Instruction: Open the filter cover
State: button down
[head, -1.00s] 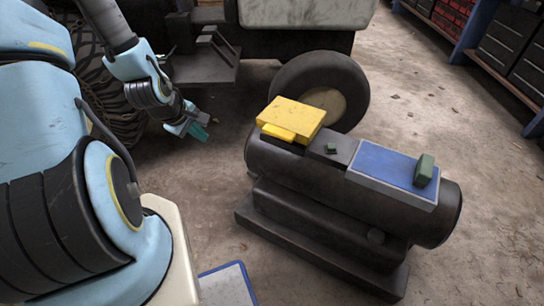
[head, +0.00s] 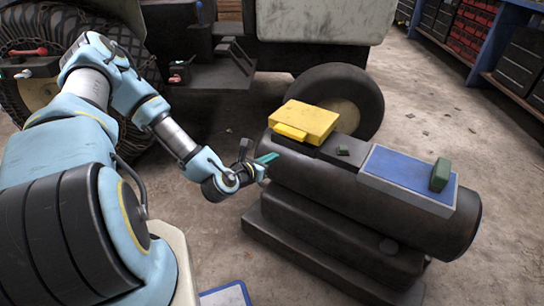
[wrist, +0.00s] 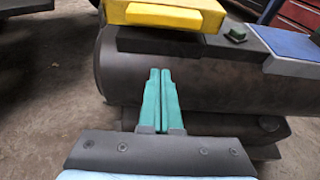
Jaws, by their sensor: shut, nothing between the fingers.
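A dark cylindrical machine body (head: 340,190) has a yellow box-like cover (head: 308,115) on its left end, with a yellow lip (head: 290,131) on the near side. The cover lies flat and looks closed. On the right is a blue panel (head: 395,173) with a green knob (head: 440,175). Which one is the filter cover is not marked. My gripper (head: 268,157) is shut and empty, just in front of the cylinder and below the yellow cover. In the wrist view its teal fingers (wrist: 160,72) point at the cylinder's side, with the yellow cover (wrist: 165,12) above them.
A small green piece (head: 343,150) sits between the yellow cover and the blue panel. A wheel (head: 350,100) stands right behind the machine. A dark base (head: 310,250) juts out below the cylinder. Shelves (head: 465,30) stand at the back right; the floor at right is clear.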

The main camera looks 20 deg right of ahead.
jog(key=w+d+r+p, duration=0.1)
jog(key=w+d, duration=0.3)
jog(key=d, duration=0.2)
jog(key=shift+r, duration=0.25)
dwell(0.3)
